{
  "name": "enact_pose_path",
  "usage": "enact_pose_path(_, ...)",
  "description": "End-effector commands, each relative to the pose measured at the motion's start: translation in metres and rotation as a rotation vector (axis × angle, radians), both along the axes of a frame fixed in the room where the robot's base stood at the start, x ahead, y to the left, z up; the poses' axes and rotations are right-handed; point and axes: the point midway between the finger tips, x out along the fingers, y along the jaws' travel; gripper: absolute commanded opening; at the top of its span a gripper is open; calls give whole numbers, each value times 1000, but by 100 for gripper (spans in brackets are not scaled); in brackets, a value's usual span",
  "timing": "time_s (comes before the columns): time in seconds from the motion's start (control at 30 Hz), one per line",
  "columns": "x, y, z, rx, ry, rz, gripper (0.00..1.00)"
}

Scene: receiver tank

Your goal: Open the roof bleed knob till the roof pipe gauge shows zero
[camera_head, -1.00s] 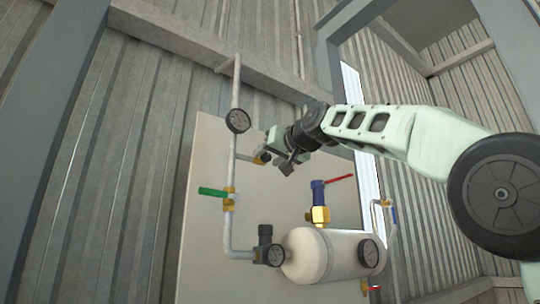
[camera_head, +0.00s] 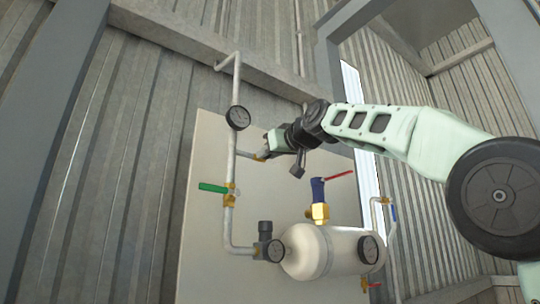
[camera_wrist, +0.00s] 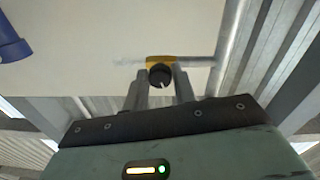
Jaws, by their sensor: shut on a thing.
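The roof bleed knob (camera_wrist: 160,76) is a small dark round knob with a pale mark, on a brass fitting (camera_wrist: 161,61) in the wrist view. My gripper (camera_wrist: 160,84) is shut on it, one finger on each side. In the head view my gripper (camera_head: 268,149) reaches the brass fitting (camera_head: 258,156) at the end of a short side branch, and the knob is hidden there. The roof pipe gauge (camera_head: 238,118) is a round dial on the upright pipe (camera_head: 232,160), up and left of my gripper. Its needle is too small to read.
A green-handled valve (camera_head: 214,188) is on the pipe below. A cream tank (camera_head: 318,250) carries gauges (camera_head: 276,250) (camera_head: 370,249). A blue valve with a red lever (camera_head: 318,190) stands above the tank, below my gripper. The backing panel (camera_head: 215,140) is close behind.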

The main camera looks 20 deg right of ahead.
Motion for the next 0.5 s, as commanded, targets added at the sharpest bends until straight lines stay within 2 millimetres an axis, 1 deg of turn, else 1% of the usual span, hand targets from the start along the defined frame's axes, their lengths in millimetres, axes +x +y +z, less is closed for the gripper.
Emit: enact_pose_path(0.5, 0, -2, -1, -468, -154, -2, 4)
